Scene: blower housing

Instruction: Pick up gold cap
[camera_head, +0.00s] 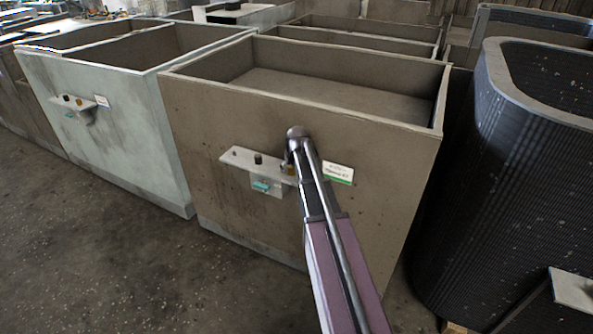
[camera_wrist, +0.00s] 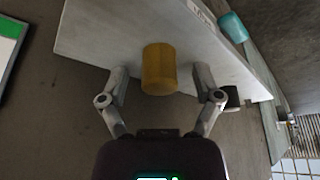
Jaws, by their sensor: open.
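The gold cap (camera_wrist: 159,69) stands on a pale shelf plate (camera_wrist: 125,38) in the wrist view, a yellow-gold cylinder. My gripper (camera_wrist: 160,77) is open, with one finger on each side of the cap and a gap showing on both sides. In the head view the gold cap (camera_head: 291,169) shows as a small spot, partly hidden behind my arm. The shelf plate (camera_head: 238,158) is fixed to the front wall of a brown bin. My gripper in the head view is mostly hidden behind my arm.
A black cap (camera_head: 258,158) stands on the same shelf, left of the gold one. A teal piece (camera_head: 261,186) sits on the bracket below. A green-and-white label (camera_head: 338,173) is on the brown bin (camera_head: 210,110). A dark ribbed container (camera_head: 500,180) stands at right; floor is clear at left.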

